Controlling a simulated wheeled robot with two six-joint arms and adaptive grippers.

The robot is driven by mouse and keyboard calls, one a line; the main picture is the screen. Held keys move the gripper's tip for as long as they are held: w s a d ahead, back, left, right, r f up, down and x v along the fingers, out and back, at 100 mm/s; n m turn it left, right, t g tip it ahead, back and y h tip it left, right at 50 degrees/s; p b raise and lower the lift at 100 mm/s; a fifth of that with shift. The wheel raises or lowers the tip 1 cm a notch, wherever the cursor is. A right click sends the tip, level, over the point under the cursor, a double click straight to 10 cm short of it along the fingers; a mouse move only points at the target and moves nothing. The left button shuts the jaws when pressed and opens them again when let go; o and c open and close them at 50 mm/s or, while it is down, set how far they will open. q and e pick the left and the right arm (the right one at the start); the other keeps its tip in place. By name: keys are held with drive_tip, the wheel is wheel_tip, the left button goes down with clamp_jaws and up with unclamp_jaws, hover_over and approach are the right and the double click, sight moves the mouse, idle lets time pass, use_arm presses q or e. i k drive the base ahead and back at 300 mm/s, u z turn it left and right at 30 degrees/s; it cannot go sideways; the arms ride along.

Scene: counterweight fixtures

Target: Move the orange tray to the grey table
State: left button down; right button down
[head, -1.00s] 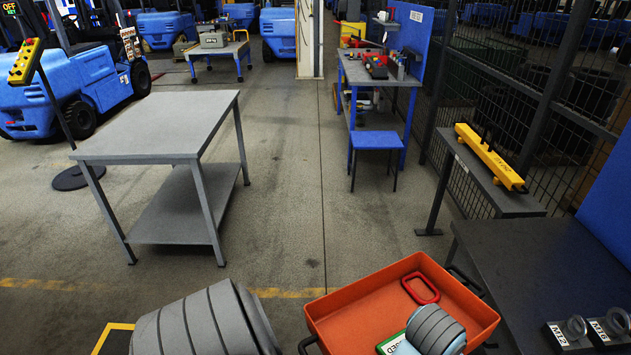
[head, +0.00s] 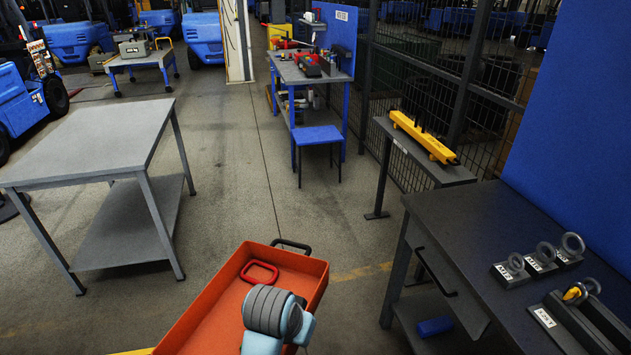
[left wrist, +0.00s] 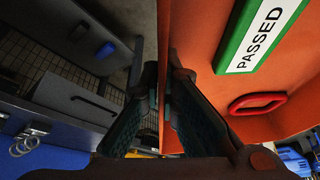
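The orange tray (head: 312,288) is at the bottom centre of the head view, its near part cut off by the frame. It holds a red handle (head: 260,272) and, in the left wrist view, a green-edged PASSED sign (left wrist: 262,35). My left gripper (left wrist: 163,78) has its fingers on either side of the tray wall (left wrist: 163,35), close against it. In the head view my left arm covers part of the tray and the fingers are hidden. The grey table (head: 85,145) stands at the left with a bare top. My right gripper is not in view.
A dark table (head: 490,240) with ring weights (head: 540,258) stands close on the right. Behind it a narrow stand holds a yellow beam (head: 425,137). A blue stool (head: 318,135) and workbench are further back. Open floor (head: 225,190) lies between the grey table and the stool.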

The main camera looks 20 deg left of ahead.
sight(113, 142)
drive_tip(key=u, duration=0.55)
drive_tip(key=i, duration=1.8)
drive_tip(key=u, duration=1.1)
drive_tip(key=i, duration=1.95)
drive_tip(key=u, duration=0.7)
drive_tip(key=i, duration=1.15)
drive_tip(key=u, duration=0.2)
